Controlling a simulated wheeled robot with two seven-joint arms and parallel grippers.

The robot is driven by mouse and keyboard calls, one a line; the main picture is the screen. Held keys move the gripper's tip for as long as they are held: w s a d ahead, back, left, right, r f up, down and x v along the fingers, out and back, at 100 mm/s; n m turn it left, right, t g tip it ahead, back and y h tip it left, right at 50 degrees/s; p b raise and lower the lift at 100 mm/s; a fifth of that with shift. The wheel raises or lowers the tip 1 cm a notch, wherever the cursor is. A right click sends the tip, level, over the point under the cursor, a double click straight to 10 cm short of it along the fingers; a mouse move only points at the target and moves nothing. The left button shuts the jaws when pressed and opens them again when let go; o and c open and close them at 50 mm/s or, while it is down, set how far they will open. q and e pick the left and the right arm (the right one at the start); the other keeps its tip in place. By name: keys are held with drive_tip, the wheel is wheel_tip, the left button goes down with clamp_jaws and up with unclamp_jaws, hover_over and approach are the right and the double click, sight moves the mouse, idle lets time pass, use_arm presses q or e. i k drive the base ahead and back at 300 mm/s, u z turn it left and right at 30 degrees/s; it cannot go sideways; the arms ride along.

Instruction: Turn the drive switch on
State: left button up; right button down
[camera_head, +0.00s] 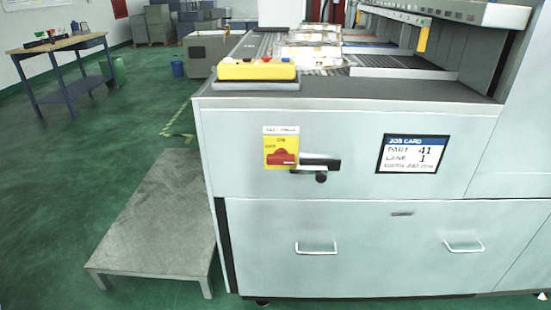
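The switch on the pale grey machine front is a yellow plate (271,145) with a red knob (283,159) at its lower part. A small white label (281,130) sits above it, its text too small to read surely. The plate carries small lettering, and I cannot tell for certain which position the knob is in. Just right of the knob, a black and pale handle-like piece (320,163) sticks out, with a round black part below it. I cannot tell whether it belongs to the switch.
A job card (412,154) reading part 41, lane 1 is right of the switch. A yellow button box (257,70) stands on the machine top. Two drawer handles (316,248) (464,246) sit below. A low grey platform (160,215) stands left; green floor is open beyond.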

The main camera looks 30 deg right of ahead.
sight(281, 157)
drive_tip(key=z, duration=0.05)
drive_tip(key=k, duration=1.05)
drive_tip(key=u, duration=1)
drive_tip(key=i, duration=1)
drive_tip(key=z, duration=0.75)
drive_tip(key=i, duration=0.7)
drive_tip(key=z, duration=0.65)
